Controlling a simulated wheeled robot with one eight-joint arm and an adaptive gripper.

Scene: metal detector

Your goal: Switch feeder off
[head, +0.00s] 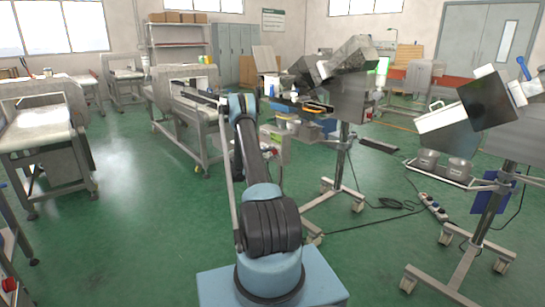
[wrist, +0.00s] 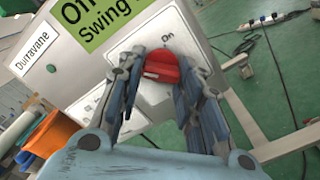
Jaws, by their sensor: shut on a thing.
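The feeder's control box (wrist: 62,48) is a pale grey panel with a green label (wrist: 97,20), partly cut off, that reads about "Off Swing". A red knob (wrist: 162,66) sits on a white plate (wrist: 132,40) on its face. The word "On" stands just above the knob, and a further marking to the right is partly hidden by a finger. My gripper (wrist: 164,76) has one finger on each side of the red knob and is shut on it. In the head view, my arm reaches forward toward the feeder stand (head: 345,155); my fingers and the knob cannot be made out there.
An orange container (wrist: 57,132) is at the lower left in the wrist view. A power strip (head: 433,207) and cables lie on the green floor. A second wheeled stand (head: 485,215) is at the right. Conveyor machines (head: 45,135) stand at the left, with open floor between.

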